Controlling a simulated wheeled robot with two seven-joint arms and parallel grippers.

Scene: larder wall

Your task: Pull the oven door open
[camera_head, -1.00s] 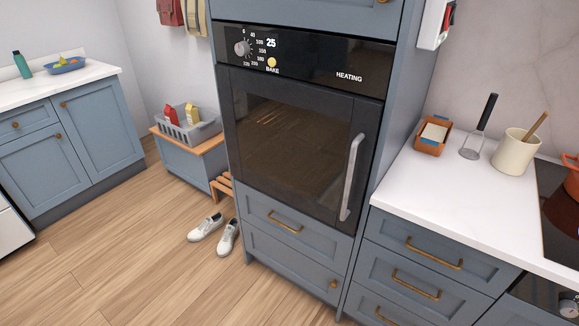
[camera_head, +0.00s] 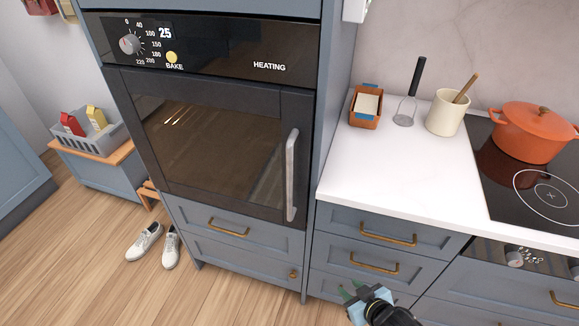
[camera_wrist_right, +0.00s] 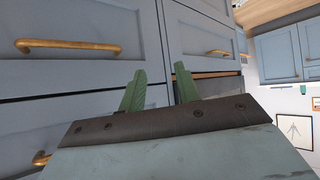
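The oven door (camera_head: 215,140) is black with a dark glass window and looks shut. Its long silver handle (camera_head: 291,175) runs upright along the door's right side. The control panel (camera_head: 200,45) above reads HEATING, BAKE and 25. My right gripper (camera_head: 352,290) is low in front of the drawers, below and to the right of the handle and apart from it. In the right wrist view its green fingers (camera_wrist_right: 160,92) stand apart with nothing between them. The oven handle is not in the right wrist view. My left gripper is not in view.
A white worktop (camera_head: 390,165) right of the oven holds an orange-brown box (camera_head: 365,107), a masher, a cream utensil pot (camera_head: 447,113) and an orange pot (camera_head: 535,132) on the hob. Drawers with brass handles (camera_head: 388,237) lie below. Shoes (camera_head: 145,242) stand on the floor at left.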

